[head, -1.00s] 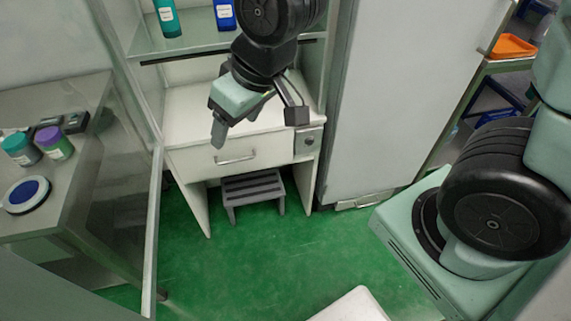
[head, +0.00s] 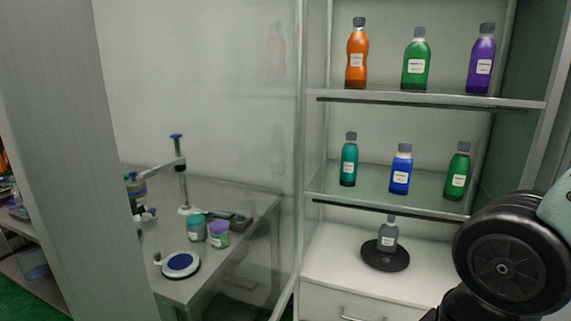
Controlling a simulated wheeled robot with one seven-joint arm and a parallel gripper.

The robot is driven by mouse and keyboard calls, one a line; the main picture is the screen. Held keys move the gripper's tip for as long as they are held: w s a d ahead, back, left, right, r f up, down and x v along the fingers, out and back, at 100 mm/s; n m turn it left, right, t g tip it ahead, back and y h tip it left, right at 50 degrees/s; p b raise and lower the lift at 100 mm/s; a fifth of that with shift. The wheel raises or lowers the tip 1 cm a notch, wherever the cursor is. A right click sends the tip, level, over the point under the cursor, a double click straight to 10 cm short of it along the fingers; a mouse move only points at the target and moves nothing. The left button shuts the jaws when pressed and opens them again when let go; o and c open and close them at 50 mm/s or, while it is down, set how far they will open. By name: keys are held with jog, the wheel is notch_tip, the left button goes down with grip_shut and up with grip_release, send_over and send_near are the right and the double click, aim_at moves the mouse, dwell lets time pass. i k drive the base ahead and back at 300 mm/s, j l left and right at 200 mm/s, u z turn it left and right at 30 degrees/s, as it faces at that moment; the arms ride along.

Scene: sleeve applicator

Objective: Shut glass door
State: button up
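The glass door (head: 235,95) stands open on the left side of the cabinet (head: 318,150). Its clear pane reaches from the cabinet's left upright toward the left, and a lab bench shows through it. The cabinet front is uncovered, so its shelves are in plain view. A black and pale green part of my arm (head: 510,262) fills the lower right, in front of the cabinet's right side. My gripper is outside the picture, so its fingers and their distance to the door cannot be seen.
Several coloured bottles stand on the upper shelf (head: 425,99) and the glass shelf (head: 330,182). A grey bottle (head: 389,237) is at a black round base (head: 386,257) below. The bench (head: 258,205) holds jars and a stand. A grey upright panel (head: 60,130) fills the far left.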

aim_at(57, 134)
jog(key=j+u, duration=0.1)
jog(key=u, duration=0.4)
jog(key=j+u, duration=0.15)
jog(key=u, duration=0.35)
jog(key=j+u, duration=0.1)
jog(key=u, duration=0.9)
jog(key=i+j+u, duration=0.1)
jog(key=u, duration=0.35)
jog(key=i+u, duration=0.1)
jog(key=u, duration=0.4)
jog(key=i+j+u, duration=0.1)
jog(key=i+u, duration=0.45)
jog(key=i+z, duration=0.35)
jog(key=i+j+z, duration=0.1)
jog(key=z, duration=0.7)
jog(key=i+j+z, duration=0.1)
jog(key=z, duration=0.85)
jog(key=j+z, duration=0.15)
jog(key=z, duration=0.8)
jog(key=j+z, duration=0.15)
jog(key=z, duration=0.85)
